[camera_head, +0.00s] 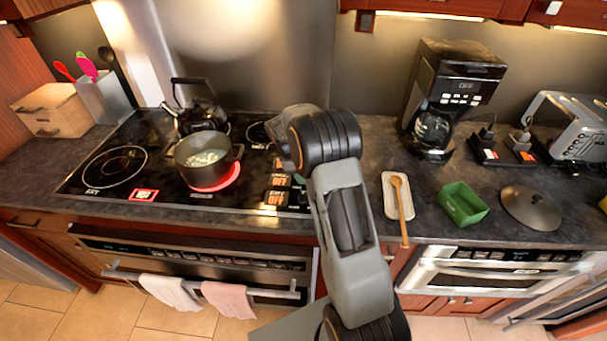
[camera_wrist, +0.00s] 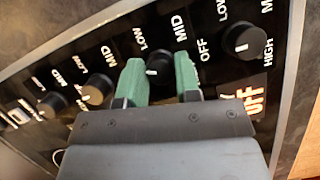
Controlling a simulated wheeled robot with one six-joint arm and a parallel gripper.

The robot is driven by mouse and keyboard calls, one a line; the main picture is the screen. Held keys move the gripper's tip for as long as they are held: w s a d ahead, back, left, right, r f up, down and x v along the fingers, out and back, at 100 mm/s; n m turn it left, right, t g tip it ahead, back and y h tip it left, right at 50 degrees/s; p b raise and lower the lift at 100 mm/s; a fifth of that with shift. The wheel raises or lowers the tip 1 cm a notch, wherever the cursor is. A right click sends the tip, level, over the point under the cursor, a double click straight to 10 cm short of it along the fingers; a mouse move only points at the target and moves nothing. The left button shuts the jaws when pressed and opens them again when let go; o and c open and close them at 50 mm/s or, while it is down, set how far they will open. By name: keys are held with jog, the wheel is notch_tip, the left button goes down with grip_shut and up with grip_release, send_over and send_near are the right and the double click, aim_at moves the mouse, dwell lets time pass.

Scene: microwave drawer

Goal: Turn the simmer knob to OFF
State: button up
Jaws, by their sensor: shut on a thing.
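In the wrist view my gripper (camera_wrist: 160,65) is shut on a round black knob (camera_wrist: 158,73), with one green finger on each side. The knob's white mark points toward the left in this view. MID, LOW and OFF are printed around it, and OFF is to its right. A display (camera_wrist: 254,97) ending in OFF lies to the right, partly hidden by the gripper body; its upper word is unclear. I cannot read a simmer label. In the head view the arm hides the gripper and the knobs. Several OFF displays (camera_head: 277,181) show beside the arm.
Other knobs (camera_wrist: 243,42) stand close on both sides in the wrist view. A pot (camera_head: 202,160) sits on a red glowing burner (camera_head: 216,182), and a black kettle (camera_head: 196,108) stands behind it. A HOT display (camera_head: 143,195) is lit. A wooden spoon (camera_head: 400,198) lies right of the arm.

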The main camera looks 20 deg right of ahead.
jog(key=n+t, duration=0.1)
jog(key=n, duration=0.3)
jog(key=shift+r+n+t+h, duration=0.1)
jog(key=shift+n+t+h, duration=0.3)
jog(key=shift+n, duration=0.3)
jog(key=o, duration=0.9)
jog(key=b+v, duration=0.1)
jog(key=v, duration=1.2)
jog(key=shift+a+r, duration=0.3)
